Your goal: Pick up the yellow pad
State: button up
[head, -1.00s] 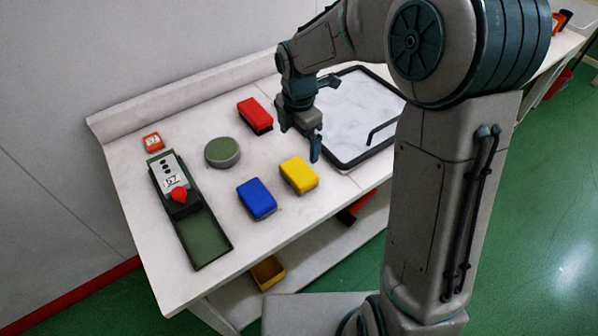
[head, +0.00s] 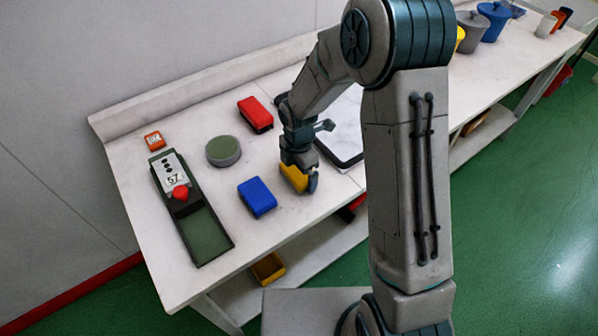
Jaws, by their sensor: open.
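The yellow pad (head: 292,178) lies on the white table, near its front edge. My gripper (head: 298,182) is down over the pad, with one finger showing at its right side. The gripper is open. It hides the upper and right parts of the pad. The other finger is hard to make out, and I cannot tell whether the fingers touch the pad.
A blue pad (head: 257,197) lies just left of the yellow one, and a red pad (head: 255,114) lies behind. A round green-topped disc (head: 223,151) and a green tray device with a red knob (head: 205,235) stand further left. A white-topped board (head: 343,125) lies right, partly hidden.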

jog(key=c, duration=0.7)
jog(key=shift+r, duration=0.1)
jog(key=shift+r, duration=0.5)
notch_tip(320, 180, up, 3)
jog(key=shift+w+f+b, duration=0.1)
jog(key=shift+f+b, duration=0.1)
jog(key=shift+b, duration=0.25)
jog(key=s+d+r, duration=0.1)
jog(key=d+r, duration=0.1)
jog(key=d, duration=0.1)
jog(key=s+d+r, duration=0.2)
jog(key=d, duration=0.2)
jog(key=s+d+r+b, duration=0.1)
jog(key=s+d+r, duration=0.1)
jog(key=d+r, duration=0.1)
jog(key=shift+s+d+r, duration=0.1)
jog(key=shift+s+d, duration=0.05)
jog(key=shift+d, duration=0.1)
